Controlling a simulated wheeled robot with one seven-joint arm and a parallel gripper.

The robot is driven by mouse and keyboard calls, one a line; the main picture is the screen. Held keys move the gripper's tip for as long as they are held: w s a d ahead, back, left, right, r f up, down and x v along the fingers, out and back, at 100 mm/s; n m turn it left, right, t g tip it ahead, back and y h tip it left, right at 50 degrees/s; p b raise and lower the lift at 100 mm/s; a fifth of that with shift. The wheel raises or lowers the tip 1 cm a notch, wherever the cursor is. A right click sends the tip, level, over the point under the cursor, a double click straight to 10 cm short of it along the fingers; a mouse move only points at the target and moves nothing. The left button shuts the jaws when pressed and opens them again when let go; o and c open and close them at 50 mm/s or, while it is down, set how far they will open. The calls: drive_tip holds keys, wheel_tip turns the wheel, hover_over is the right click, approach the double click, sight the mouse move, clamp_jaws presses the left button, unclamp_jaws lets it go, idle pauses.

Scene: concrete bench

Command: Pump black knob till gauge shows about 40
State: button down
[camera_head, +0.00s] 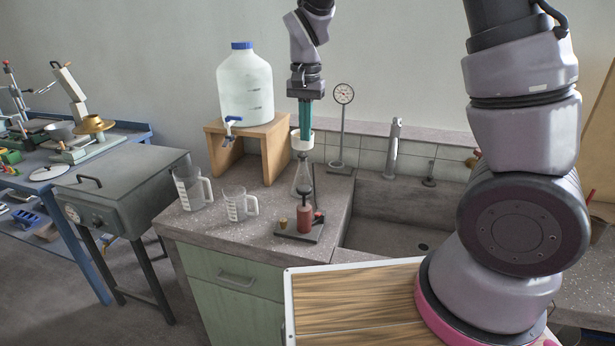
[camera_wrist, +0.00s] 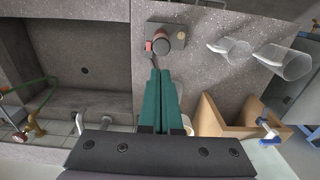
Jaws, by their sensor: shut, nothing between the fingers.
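My gripper (camera_head: 304,124) points down above the bench, its green fingers closed together with nothing between them. They also show shut in the wrist view (camera_wrist: 160,74). The pump, with a reddish cylinder (camera_head: 304,220) on a grey base plate (camera_head: 289,232), stands below, near the bench front. A thin dark rod rises from it. In the wrist view the pump's dark round top, seemingly the black knob (camera_wrist: 162,44), lies just beyond the fingertips; I cannot tell the height gap. The round gauge (camera_head: 344,93) stands on a post behind to the right; its reading is too small to make out.
A clear flask (camera_head: 302,178) stands behind the pump, close under my gripper. Two measuring jugs (camera_head: 192,188) (camera_head: 239,204) stand to the left. A water jug (camera_head: 245,86) sits on a wooden stand (camera_head: 270,136). The sink (camera_head: 400,225) is on the right.

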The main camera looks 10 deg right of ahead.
sight(306, 188)
wheel_tip(306, 188, down, 14)
drive_tip(key=shift+w, duration=0.1)
idle(0.4)
wheel_tip(306, 188, down, 4)
drive_tip(key=shift+r, duration=0.1)
idle(0.3)
drive_tip(key=shift+f, duration=0.2)
drive_tip(key=shift+r, duration=0.1)
drive_tip(key=shift+r, duration=0.25)
wheel_tip(306, 188, up, 14)
drive_tip(key=shift+f, duration=0.15)
idle(0.6)
